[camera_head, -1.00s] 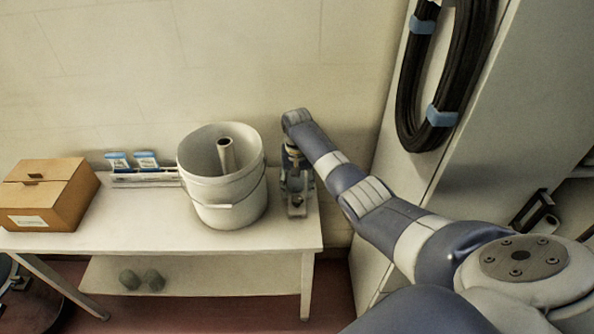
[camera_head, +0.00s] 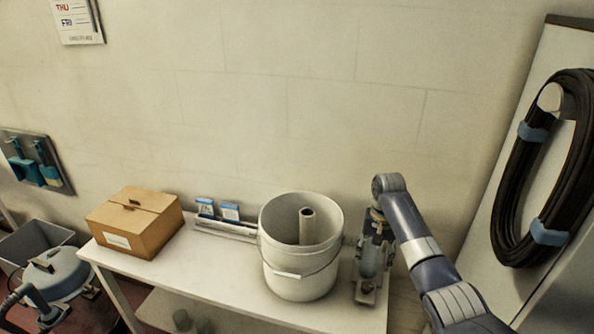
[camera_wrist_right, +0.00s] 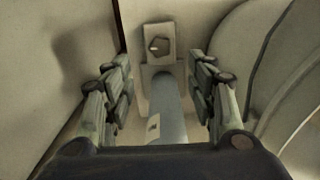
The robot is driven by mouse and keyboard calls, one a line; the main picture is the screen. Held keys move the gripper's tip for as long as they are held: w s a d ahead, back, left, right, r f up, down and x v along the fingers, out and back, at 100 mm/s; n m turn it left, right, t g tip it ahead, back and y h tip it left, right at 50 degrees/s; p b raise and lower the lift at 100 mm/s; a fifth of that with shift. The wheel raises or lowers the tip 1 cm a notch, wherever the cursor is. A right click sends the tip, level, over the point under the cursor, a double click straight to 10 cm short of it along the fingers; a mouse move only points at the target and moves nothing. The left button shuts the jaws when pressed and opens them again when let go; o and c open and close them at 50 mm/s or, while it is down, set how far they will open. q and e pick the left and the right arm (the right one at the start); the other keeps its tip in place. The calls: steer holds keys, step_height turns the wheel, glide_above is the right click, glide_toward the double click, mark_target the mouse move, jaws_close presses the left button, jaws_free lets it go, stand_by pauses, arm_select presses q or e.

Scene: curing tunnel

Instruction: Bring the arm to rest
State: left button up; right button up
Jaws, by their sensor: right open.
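My right arm comes in from the lower right of the head view and bends down at the wrist. My right gripper (camera_head: 368,280) points down at the right end of the white table, just right of a white bucket (camera_head: 296,284). Gaps show between the fingers and the cylinder. Beyond it is a pale block with a dark, knob-like part (camera_wrist_right: 158,45). My left gripper is not in view.
The white table (camera_head: 215,274) also bears a cardboard box (camera_head: 152,240) and a rack with blue-labelled packs (camera_head: 229,212). A tube stands in the bucket. Coiled black hose (camera_head: 508,190) hangs on a pale panel at right. A wall stands close behind.

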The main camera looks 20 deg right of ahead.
steer(key=s+a+f+n+t, duration=0.1)
steer(key=s+a+f+n, duration=0.2)
steer(key=s+a+f, duration=0.3)
steer(key=s+a+f+n, duration=0.2)
steer(key=s+a+f, duration=0.25)
steer(key=s, duration=0.35)
steer(key=s+a+r+n+t, duration=0.1)
steer(key=s+a+r+n, duration=0.15)
steer(key=s, duration=0.75)
steer(key=s+a+r+n+t, duration=0.15)
steer(key=s+a+r, duration=0.25)
steer(key=s, duration=0.7)
step_height(320, 180, down, 32)
steer(key=s+g+b, duration=0.1)
steer(key=s+b, duration=0.1)
steer(key=b, duration=0.3)
arm_select(q)
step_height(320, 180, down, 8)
steer(key=b, duration=0.3)
arm_select(e)
steer(key=s+d+f+g, duration=0.1)
steer(key=s+d+f, duration=0.1)
steer(key=s+f, duration=1.4)
step_height(320, 180, down, 2)
steer(key=shift+d+f, duration=0.2)
steer(key=shift+d, duration=0.2)
